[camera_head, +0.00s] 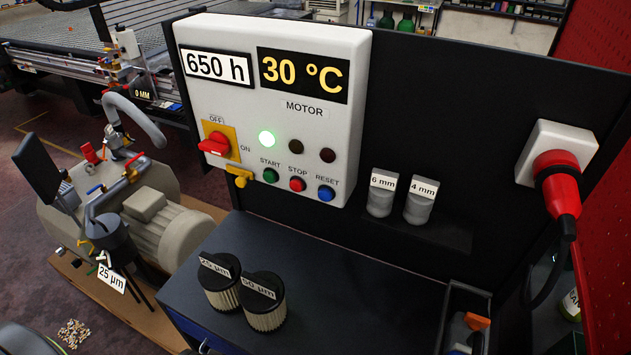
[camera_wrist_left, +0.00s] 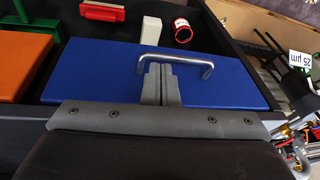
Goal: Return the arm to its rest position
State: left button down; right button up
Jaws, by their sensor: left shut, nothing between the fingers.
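My left gripper (camera_wrist_left: 160,70) shows in the left wrist view. Its two grey fingers are closed together with nothing between them. The fingertips overlap the metal bar handle (camera_wrist_left: 207,68) of a blue panel (camera_wrist_left: 100,72) in the picture; I cannot tell whether they touch it. My left gripper cannot be made out in the head view, where only dark parts show at the bottom left edge. My right gripper is in neither view.
A control box (camera_head: 270,100) shows a lit green lamp, a red switch and buttons. Two filter cartridges (camera_head: 265,305) stand on the dark cabinet top (camera_head: 370,300). A pump (camera_head: 160,225) stands at left. An orange panel (camera_wrist_left: 20,60) and white block (camera_wrist_left: 151,30) lie near the blue panel.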

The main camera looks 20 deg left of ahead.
pick_arm(q)
jog(key=s+f+g+b, duration=0.1)
jog(key=s+f, duration=0.1)
jog(key=f, duration=0.7)
jog(key=s+f+b, duration=0.1)
jog(key=s+f, duration=0.2)
jog(key=f, duration=0.6)
jog(key=s+d+f+b, duration=0.1)
jog(key=s+f, duration=1.1)
jog(key=shift+g+h+b, duration=0.3)
jog(key=shift+g+b, duration=0.1)
jog(key=shift+s, duration=0.1)
